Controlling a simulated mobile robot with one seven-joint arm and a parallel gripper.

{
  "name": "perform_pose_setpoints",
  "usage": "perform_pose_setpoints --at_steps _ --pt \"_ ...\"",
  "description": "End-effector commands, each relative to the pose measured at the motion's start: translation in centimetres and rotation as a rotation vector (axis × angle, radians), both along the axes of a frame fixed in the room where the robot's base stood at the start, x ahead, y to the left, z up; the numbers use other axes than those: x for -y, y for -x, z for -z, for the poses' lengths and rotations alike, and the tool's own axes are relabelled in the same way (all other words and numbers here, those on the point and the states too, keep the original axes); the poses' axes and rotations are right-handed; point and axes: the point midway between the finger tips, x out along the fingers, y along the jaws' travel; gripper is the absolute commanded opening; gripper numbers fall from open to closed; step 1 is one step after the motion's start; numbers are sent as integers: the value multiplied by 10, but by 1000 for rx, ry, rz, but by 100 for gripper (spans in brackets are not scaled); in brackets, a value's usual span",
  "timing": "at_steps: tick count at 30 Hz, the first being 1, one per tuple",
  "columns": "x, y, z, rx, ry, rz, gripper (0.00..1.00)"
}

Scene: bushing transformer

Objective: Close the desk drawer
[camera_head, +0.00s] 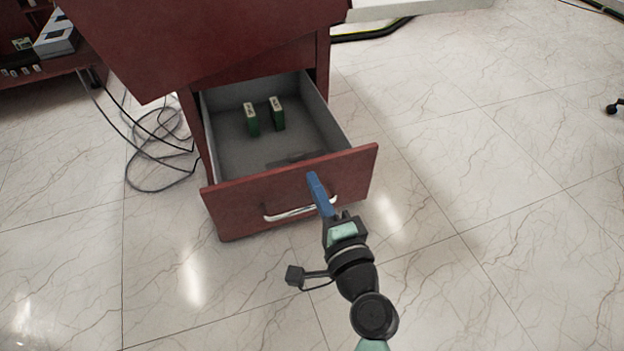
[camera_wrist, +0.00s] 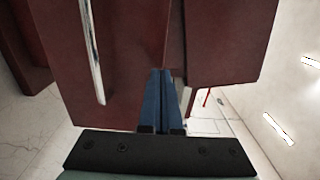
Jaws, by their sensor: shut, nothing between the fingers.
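The desk drawer (camera_head: 232,209) is pulled well out of the red-brown desk (camera_head: 215,45) in the head view. Its front has a pale metal handle (camera_head: 288,213). My gripper (camera_head: 314,180) is shut and empty, its blue fingers in front of the drawer front, right of the handle's middle. In the wrist view the shut blue fingers (camera_wrist: 165,75) point at the red-brown drawer front (camera_wrist: 125,50), with the handle (camera_wrist: 92,50) to their left. I cannot tell whether the fingertips touch the front.
Two small green boxes (camera_head: 251,120) (camera_head: 277,114) stand inside the drawer. Black cables (camera_head: 160,150) lie on the floor left of the desk. A shelf with a grey device (camera_head: 55,40) is at the upper left.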

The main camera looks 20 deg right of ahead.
Motion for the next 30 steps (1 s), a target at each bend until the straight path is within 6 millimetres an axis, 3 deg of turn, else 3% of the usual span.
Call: perform_pose_setpoints --at_steps 6,22,26,30 --pt "-1 -17 0 1 -1 -2 0" --pt "-2 -23 0 0 0 -2 0" --pt "-2 -37 0 2 1 -2 0" --pt "-3 -64 0 3 1 -4 0"
